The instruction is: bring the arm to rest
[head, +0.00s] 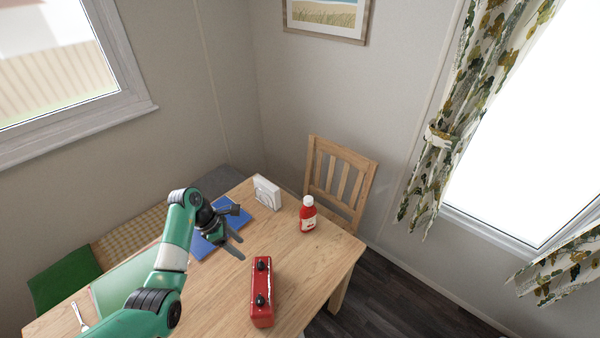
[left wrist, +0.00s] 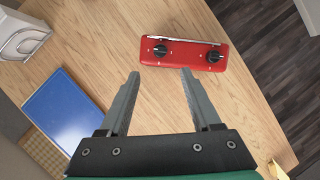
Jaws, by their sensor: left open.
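My left gripper (head: 238,232) is over the wooden table (head: 322,256), on a green arm that comes in from the left. In the left wrist view the left gripper (left wrist: 160,80) has its two fingers apart with nothing between them. Beyond the fingertips lies a red box with two black knobs (left wrist: 184,53), apart from the gripper. The red box also shows in the head view (head: 262,312), to the right of the gripper. My right gripper is in neither view.
A blue mat (left wrist: 62,110) lies on the table, partly behind my arm in the head view. A white napkin holder (head: 266,192) and a red bottle (head: 308,214) stand towards the far edge. A wooden chair (head: 341,176) is behind. The table's right side is mostly clear.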

